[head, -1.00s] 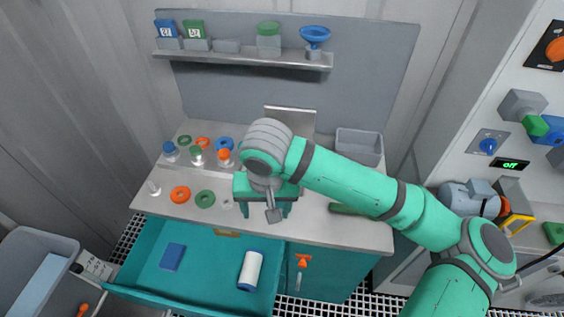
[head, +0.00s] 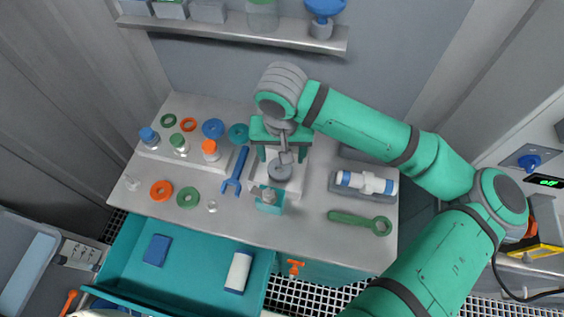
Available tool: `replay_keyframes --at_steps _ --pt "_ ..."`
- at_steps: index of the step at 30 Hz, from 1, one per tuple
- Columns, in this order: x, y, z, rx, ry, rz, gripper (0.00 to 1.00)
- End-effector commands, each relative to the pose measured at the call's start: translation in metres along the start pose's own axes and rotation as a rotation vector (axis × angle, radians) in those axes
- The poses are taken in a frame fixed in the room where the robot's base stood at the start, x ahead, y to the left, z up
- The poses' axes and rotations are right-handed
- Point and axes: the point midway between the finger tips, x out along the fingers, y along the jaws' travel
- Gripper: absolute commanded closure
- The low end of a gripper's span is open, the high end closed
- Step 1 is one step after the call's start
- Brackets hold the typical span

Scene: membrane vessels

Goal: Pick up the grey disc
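A dark grey disc (head: 280,172) lies on a pale block-like stand in the middle of the worktop, in the head view. My gripper (head: 282,155) is just above and behind it in the picture, pointing down. Its two green fingers are spread apart, one to each side, and a grey stem hangs between them. The gripper looks open and empty. I cannot tell whether it touches the disc, and the disc's far edge is partly hidden by the stem.
A teal-and-grey fixture (head: 268,200) stands just in front of the disc. A blue wrench (head: 235,172) lies to its left. A white cartridge (head: 366,183) in a grey tray and a green wrench (head: 360,221) are to the right. The drawer (head: 190,262) below is open.

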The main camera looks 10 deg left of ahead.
Motion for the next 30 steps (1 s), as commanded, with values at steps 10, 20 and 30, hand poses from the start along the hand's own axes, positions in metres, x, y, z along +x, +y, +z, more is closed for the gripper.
replay_keyframes --at_steps 10,20,30 --pt "0.032 -0.001 -0.001 0.0 -0.001 -0.001 0.35" --pt "0.073 -0.003 -0.007 0.001 -0.001 0.0 0.35" --pt "0.08 -0.003 -0.007 0.0 0.0 -0.001 0.35"
